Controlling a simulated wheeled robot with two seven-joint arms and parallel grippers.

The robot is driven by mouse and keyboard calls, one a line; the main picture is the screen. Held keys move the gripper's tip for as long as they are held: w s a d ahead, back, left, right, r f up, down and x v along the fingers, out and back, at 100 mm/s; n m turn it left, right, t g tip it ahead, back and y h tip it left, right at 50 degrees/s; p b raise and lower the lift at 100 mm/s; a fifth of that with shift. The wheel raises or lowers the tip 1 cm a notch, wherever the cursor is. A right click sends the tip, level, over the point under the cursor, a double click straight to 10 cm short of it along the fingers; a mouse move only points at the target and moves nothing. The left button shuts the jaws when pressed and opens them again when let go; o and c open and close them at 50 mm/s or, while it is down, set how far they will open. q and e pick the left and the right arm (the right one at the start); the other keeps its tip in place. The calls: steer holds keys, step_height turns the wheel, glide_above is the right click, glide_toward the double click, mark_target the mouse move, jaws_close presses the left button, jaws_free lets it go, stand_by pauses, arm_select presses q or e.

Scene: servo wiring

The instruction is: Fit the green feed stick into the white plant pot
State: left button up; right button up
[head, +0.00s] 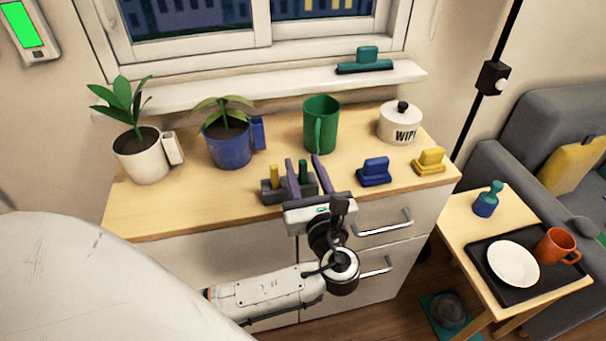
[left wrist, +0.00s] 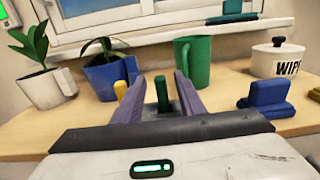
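The green feed stick (head: 303,169) stands upright in a dark grey holder (head: 268,195) on the wooden counter, beside a yellow stick (head: 275,176). My left gripper (head: 302,161) is open at the holder, its purple fingers on either side of the green stick. In the left wrist view the green stick (left wrist: 161,92) stands between the fingers, with gaps on both sides. The white plant pot (head: 143,163), with a leafy plant, stands at the counter's left; a white slotted-looking block (head: 173,148) is on its right side. My right gripper is not in view.
A blue pot (head: 229,150) with a plant and a blue side block (head: 258,132) stands between the white pot and the holder. A green mug (head: 321,124), blue clip-like piece (head: 374,172), yellow piece (head: 429,161) and white lidded tub (head: 400,126) stand to the right.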

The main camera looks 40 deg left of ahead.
arm_select(q)
steer(key=shift+w+a, duration=0.45)
jaws_close()
